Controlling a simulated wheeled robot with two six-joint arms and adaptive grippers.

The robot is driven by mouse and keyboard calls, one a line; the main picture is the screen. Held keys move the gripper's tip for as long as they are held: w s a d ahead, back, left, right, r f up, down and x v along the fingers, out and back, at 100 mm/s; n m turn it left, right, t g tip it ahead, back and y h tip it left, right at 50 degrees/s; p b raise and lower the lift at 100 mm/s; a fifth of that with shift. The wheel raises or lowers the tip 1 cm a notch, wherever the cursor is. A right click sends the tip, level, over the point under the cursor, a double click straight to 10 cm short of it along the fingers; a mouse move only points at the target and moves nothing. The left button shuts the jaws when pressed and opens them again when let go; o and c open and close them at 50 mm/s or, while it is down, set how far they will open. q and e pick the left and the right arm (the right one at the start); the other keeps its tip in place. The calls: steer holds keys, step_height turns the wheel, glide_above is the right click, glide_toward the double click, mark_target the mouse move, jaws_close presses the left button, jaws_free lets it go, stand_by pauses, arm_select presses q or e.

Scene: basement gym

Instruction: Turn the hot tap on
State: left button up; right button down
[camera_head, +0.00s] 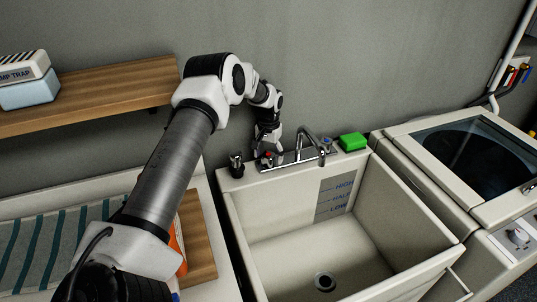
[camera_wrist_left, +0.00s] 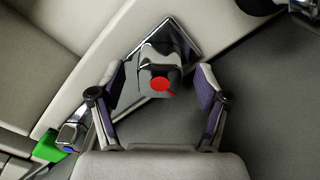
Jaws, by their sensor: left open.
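The hot tap (camera_wrist_left: 160,84) has a red round top on a chrome body. In the left wrist view it lies between the two spread fingers of my left gripper (camera_wrist_left: 155,105), with a gap on each side. In the head view the red top (camera_head: 266,155) shows just beside the left gripper (camera_head: 268,142), which points down at the left end of the chrome faucet (camera_head: 308,146). The cold tap with a blue top (camera_head: 326,140) is at the right end; it also shows in the left wrist view (camera_wrist_left: 72,134). My right gripper is not in view.
A deep cream sink (camera_head: 290,240) with an empty basin lies below the faucet. A green sponge (camera_head: 353,141) is on the rim at right, and a dark object (camera_head: 236,166) stands on the left rim. A wooden shelf (camera_head: 95,92) is on the wall at left.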

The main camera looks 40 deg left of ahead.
arm_select(q)
steer(key=c, duration=1.2)
steer(key=shift+o, duration=0.2)
steer(key=shift+m, duration=0.3)
steer(key=shift+f+m+b, duration=0.1)
steer(key=shift+m+b, duration=0.45)
steer(key=shift+m, duration=0.35)
steer(key=m+b, duration=0.1)
steer(key=m, duration=0.2)
steer(key=shift+s+m, duration=0.1)
steer(key=shift+m, duration=0.2)
steer(key=m+b, duration=0.1)
steer(key=m, duration=0.4)
steer(key=shift+m+b, duration=0.3)
steer(key=shift+m, duration=0.1)
